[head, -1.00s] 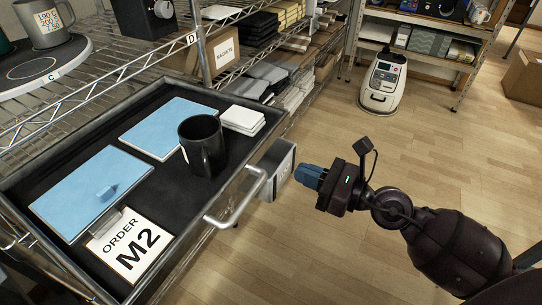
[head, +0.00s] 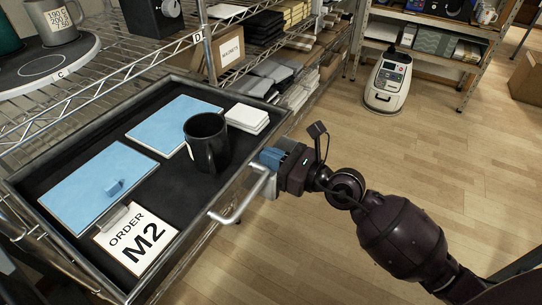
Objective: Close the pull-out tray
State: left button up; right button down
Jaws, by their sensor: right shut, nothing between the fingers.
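The pull-out tray (head: 92,138) is pulled out from the wire shelf, dark, with a silver handle (head: 238,203) on its front. It holds a black mug (head: 207,143), two blue panels (head: 95,187), a stack of white coasters (head: 247,117) and a card reading ORDER M2 (head: 136,238). My right gripper (head: 270,158), with blue fingertips, is shut and empty at the tray's front right, by the handle's right end and the grey box there. I cannot tell whether it touches. My left gripper is not in view.
A wire shelf (head: 90,75) stands behind the tray, with a grey mug (head: 55,22) on a round plate at the left. A cardboard box labelled MAGNETS (head: 230,52) and stacked goods stand beyond. A white machine (head: 387,82) stands on the floor. The floor at right is clear.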

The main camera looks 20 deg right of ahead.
jog(key=p, duration=0.2)
send_near(170, 115)
jog(key=x, duration=0.3)
jog(key=b+x, duration=0.1)
jog(key=x, duration=0.5)
jog(key=shift+f, duration=0.35)
jog(key=shift+w+a, duration=0.2)
jog(key=shift+w+a+r+b, duration=0.1)
jog(key=shift+w+b, duration=0.05)
jog(key=shift+b, duration=0.15)
jog(key=shift+r, duration=0.35)
